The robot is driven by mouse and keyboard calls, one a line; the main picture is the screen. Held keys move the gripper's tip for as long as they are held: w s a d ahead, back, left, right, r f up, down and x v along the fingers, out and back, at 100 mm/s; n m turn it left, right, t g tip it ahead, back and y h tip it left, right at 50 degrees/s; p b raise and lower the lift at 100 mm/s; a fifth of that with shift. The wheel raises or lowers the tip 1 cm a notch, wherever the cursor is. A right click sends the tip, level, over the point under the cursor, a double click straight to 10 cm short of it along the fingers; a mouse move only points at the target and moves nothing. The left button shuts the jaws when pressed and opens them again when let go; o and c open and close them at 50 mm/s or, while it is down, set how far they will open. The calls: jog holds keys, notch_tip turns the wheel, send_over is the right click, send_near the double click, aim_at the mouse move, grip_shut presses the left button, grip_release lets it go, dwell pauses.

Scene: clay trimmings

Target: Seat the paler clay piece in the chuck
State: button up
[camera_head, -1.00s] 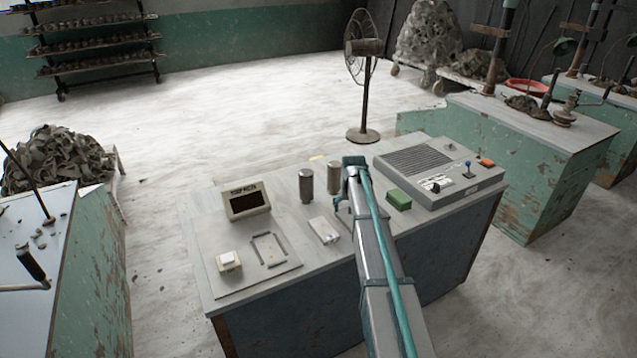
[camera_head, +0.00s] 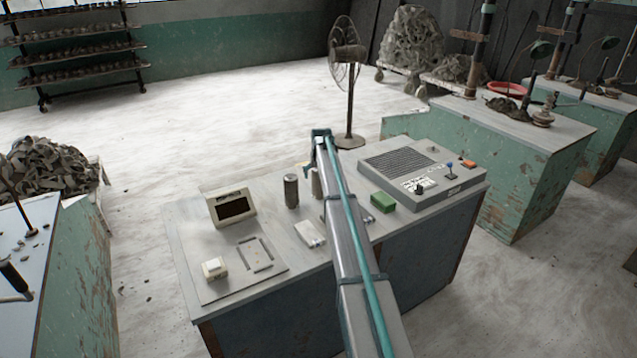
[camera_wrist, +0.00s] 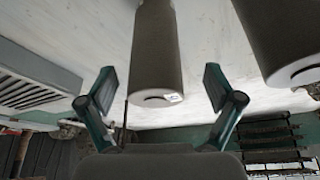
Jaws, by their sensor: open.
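Two upright grey-brown clay cylinders stand on the table, a left one (camera_head: 291,191) and a right one (camera_head: 316,184); my arm partly covers the right one. The wrist view is upside down. There the right cylinder (camera_wrist: 156,50) lies between the open fingers of my gripper (camera_wrist: 159,88), with room on both sides and a small white mark on its end. The left cylinder (camera_wrist: 285,45) is at the upper right, outside the fingers. Their shades are close; I cannot tell surely which is paler. My gripper is largely hidden in the head view. I cannot identify the chuck with certainty.
The table holds a display box (camera_head: 232,207), a plate with a slotted frame (camera_head: 256,254), a small white-topped block (camera_head: 215,268), a pale flat piece (camera_head: 310,233), a green block (camera_head: 383,202) and a grille console (camera_head: 422,172). A fan (camera_head: 349,90) stands behind.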

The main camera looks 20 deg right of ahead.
aim_at(317, 192)
jog(key=x, duration=0.1)
jog(key=p+x, duration=0.2)
jog(key=shift+w+d+f, duration=0.2)
jog(key=shift+d+f, duration=0.1)
jog(key=shift+d, duration=0.05)
jog(key=shift+w+f, duration=0.15)
jog(key=shift+f, duration=0.5)
jog(key=c, duration=1.7)
jog(key=shift+r, duration=0.1)
